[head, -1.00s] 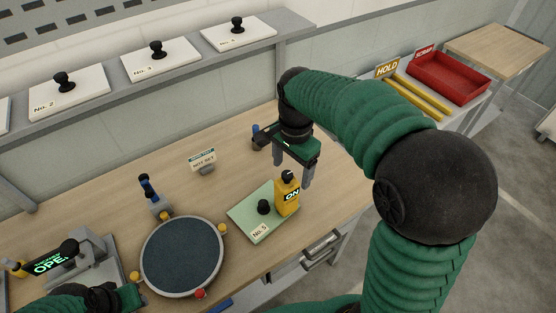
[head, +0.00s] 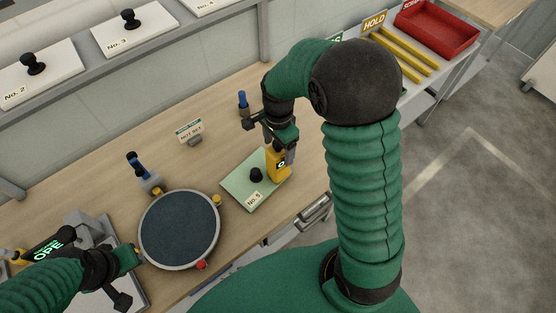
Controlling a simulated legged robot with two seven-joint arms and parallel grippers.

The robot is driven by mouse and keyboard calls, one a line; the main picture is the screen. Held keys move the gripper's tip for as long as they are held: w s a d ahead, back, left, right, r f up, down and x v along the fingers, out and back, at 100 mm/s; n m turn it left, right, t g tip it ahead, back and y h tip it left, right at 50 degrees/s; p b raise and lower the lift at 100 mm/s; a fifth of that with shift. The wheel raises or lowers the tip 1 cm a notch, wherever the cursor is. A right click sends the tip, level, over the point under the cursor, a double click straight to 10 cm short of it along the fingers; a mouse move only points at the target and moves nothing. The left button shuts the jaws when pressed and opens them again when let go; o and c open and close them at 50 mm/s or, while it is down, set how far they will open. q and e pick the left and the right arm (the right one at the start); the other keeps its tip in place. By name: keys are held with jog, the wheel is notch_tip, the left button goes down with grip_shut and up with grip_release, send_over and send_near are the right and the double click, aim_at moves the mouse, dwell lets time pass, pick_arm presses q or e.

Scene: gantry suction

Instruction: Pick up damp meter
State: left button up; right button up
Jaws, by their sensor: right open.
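The damp meter (head: 278,167), a yellow handheld device with a small dark display, stands upright on the pale green plate marked No. 5 (head: 240,187), beside the plate's black knob (head: 256,174). My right gripper (head: 281,149) is over the meter's top, pointing down, with its jaws open and the fingers around the upper part. The gripper hides the meter's top, and I cannot tell whether the fingers touch it. My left gripper (head: 130,258) is low at the left, by the rim of the round dark pad (head: 178,230); its jaw opening is unclear.
A blue-topped tool (head: 136,165), a small sign (head: 190,131) and a blue item (head: 243,101) stand behind. White knobbed plates (head: 131,27) line the shelf. A red tray (head: 437,28) and yellow bars (head: 400,55) lie at the upper right.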

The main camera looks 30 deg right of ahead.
jog(key=shift+s+f, duration=0.3)
jog(key=shift+f, duration=0.6)
jog(key=shift+w+a+f, duration=0.1)
jog(key=shift+w+a, duration=0.05)
jog(key=shift+w, duration=0.05)
jog(key=shift+a, duration=0.1)
jog(key=c, duration=1.2)
grip_shut()
